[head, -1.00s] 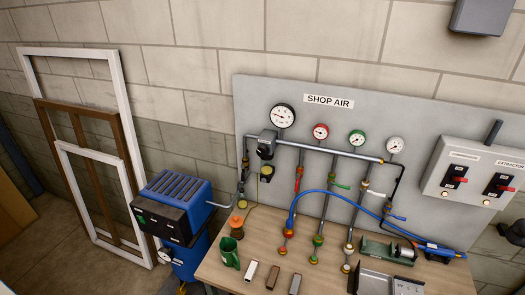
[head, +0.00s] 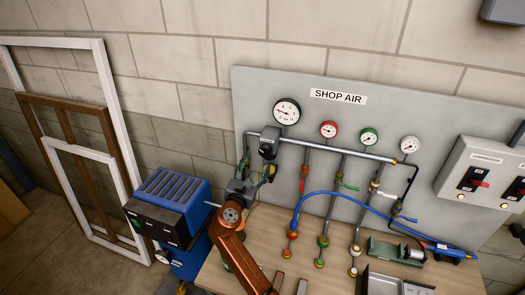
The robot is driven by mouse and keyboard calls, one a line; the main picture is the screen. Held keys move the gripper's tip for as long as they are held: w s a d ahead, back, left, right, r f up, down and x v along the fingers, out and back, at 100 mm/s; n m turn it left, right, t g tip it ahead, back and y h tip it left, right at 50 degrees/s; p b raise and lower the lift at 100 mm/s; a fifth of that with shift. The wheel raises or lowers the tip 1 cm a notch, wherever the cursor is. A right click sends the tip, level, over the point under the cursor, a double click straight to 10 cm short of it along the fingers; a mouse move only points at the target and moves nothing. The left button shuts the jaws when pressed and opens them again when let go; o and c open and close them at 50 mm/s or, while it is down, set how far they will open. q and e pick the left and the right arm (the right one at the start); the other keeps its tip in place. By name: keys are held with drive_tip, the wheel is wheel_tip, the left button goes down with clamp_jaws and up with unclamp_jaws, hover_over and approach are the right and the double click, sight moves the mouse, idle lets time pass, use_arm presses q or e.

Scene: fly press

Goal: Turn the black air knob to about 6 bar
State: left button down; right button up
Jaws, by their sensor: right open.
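The air regulator with its black knob (head: 267,151) sits at the left end of the grey pipe on the SHOP AIR panel. The large white gauge (head: 287,111) is just above it; its dial is too small to read surely. My right gripper (head: 257,174) is open, just below and left of the knob, at the end of an orange-brown arm reaching up from the bottom. It appears apart from the knob, and it covers the fittings under the regulator. My left gripper is not in view.
The blue compressor (head: 165,207) stands close on the left of my right arm. Right of the regulator are drop pipes, small gauges and a blue hose (head: 350,199). The wooden bench (head: 265,225) below holds a green machine (head: 395,250) and a metal tray (head: 395,286).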

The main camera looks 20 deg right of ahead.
sight(264, 153)
drive_tip(key=x, duration=0.3)
drive_tip(key=p+x, duration=0.1)
drive_tip(key=x, duration=0.1)
drive_tip(key=shift+s+d+r, duration=0.25)
drive_tip(key=shift+d, duration=0.05)
drive_tip(key=shift+p+x, duration=0.3)
drive_tip(key=shift+x, duration=1.15)
drive_tip(key=shift+f, duration=0.15)
drive_tip(key=c, duration=0.8)
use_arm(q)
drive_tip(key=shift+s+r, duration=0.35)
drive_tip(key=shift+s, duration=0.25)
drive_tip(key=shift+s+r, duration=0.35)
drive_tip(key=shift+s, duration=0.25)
use_arm(e)
drive_tip(key=c, duration=0.4)
